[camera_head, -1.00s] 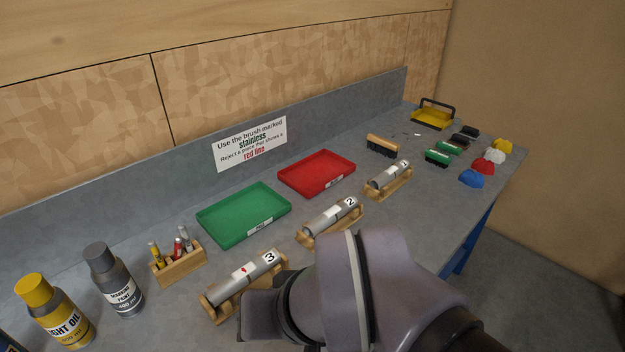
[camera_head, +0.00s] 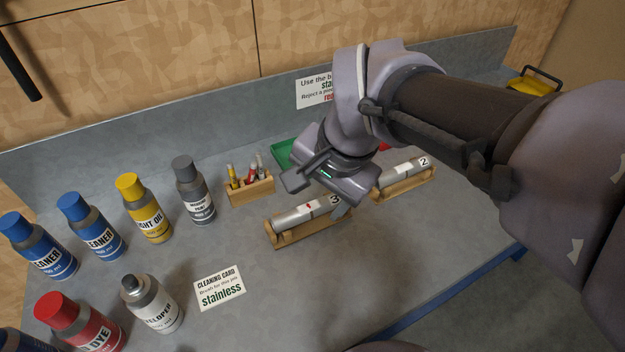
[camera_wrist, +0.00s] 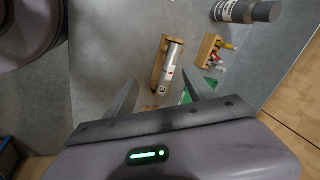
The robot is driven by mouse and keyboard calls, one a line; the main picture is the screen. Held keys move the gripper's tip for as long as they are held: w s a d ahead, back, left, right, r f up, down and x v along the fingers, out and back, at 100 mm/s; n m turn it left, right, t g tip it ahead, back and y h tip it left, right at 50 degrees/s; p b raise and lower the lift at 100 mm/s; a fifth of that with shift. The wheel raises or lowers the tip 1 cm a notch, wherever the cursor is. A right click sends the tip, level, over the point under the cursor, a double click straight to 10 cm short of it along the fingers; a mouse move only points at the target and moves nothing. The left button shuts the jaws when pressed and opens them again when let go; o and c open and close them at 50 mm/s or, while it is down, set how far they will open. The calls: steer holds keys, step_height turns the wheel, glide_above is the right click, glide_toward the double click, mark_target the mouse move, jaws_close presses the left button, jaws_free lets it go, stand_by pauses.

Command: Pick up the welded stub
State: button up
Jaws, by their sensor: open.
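Metal stub 3 (camera_head: 303,213), a grey cylinder with a white numbered end and a small red mark, lies in a wooden cradle (camera_head: 318,234). It also shows in the wrist view (camera_wrist: 171,68), lying in its cradle between the lines of my fingers. Stub 2 (camera_head: 402,170) lies in another cradle to the right, partly behind my arm. Stub 1 is hidden in the head view. I cannot tell which stub is the welded one. My gripper (camera_head: 318,194) is open and empty, above the numbered end of stub 3; its fingers (camera_wrist: 159,77) show apart in the wrist view.
A marker rack (camera_head: 250,188) and marking paint bottle (camera_head: 194,190) stand left of stub 3, with several more bottles beyond. The green tray (camera_head: 283,155) is mostly behind my gripper. A cleaning card (camera_head: 220,287) reading "stainless" lies in front.

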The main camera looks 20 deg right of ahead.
steer(key=w+d+f+m+g+p, duration=0.1)
steer(key=w+f+m, duration=0.15)
steer(key=w, duration=0.35)
steer(key=w+d+f+m+g, duration=0.1)
steer(key=w+f+m, duration=0.15)
steer(key=w, duration=0.25)
steer(key=b, duration=0.5)
glide_above(309, 207)
steer(key=s, duration=0.1)
steer(key=shift+m+h, duration=0.4)
steer(key=f, duration=1.1)
steer(key=shift+a, duration=0.3)
steer(key=f+b, duration=0.1)
steer(key=f, duration=0.1)
steer(key=f+b, duration=0.1)
steer(key=f, duration=0.1)
steer(key=w+f+b, duration=0.1)
steer(key=shift+d+f, duration=0.3)
steer(key=shift+f, duration=0.1)
steer(key=shift+r, duration=0.2)
jaws_close()
